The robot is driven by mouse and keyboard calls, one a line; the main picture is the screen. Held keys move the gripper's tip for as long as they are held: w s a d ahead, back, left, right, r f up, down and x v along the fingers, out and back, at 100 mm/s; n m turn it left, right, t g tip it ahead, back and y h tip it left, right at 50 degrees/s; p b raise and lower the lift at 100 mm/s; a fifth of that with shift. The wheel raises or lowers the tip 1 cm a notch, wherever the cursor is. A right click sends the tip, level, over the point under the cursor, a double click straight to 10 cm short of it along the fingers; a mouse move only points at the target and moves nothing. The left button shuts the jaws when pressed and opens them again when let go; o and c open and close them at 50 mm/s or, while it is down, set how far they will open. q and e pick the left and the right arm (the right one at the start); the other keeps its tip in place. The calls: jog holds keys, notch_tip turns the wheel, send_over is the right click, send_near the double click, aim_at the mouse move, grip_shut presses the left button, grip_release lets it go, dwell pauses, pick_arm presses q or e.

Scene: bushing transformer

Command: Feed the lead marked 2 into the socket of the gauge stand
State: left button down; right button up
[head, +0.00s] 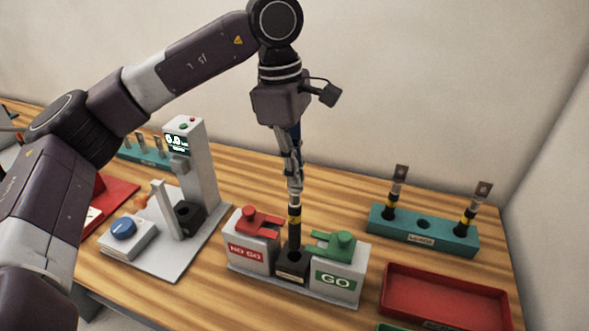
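My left gripper (294,188) points straight down over the gauge stand and is shut on the upper part of a lead (294,222). This lead is upright and black with yellow bands; I cannot read its number. Its lower end meets the top of the black socket block (291,268); I cannot tell how far it is inside. The gauge stand (239,268) has the socket between a grey block with a red NO GO piece (259,222) and a grey block with a green GO piece (334,243). My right gripper is not in view.
A teal leads rack (425,238) holds two upright leads (397,187) (474,208) with an empty hole between them. A red tray (446,296) lies at the front right. A grey tester with a display (177,143) and blue knob (123,228) stands left.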

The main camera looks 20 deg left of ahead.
aim_at(294, 191)
pick_arm(q)
jog(key=shift+s+f+b, duration=0.1)
jog(key=shift+f+b, duration=0.3)
jog(key=shift+f, duration=0.2)
jog(key=shift+f+b, duration=1.55)
jog(key=shift+f, duration=0.45)
jog(key=shift+f+b, duration=1.05)
jog(key=shift+f, duration=0.35)
jog(key=c, duration=2.1)
grip_release()
jog(key=r, duration=0.4)
jog(key=a+r, duration=0.1)
jog(key=r, duration=0.7)
jog(key=shift+a, duration=0.2)
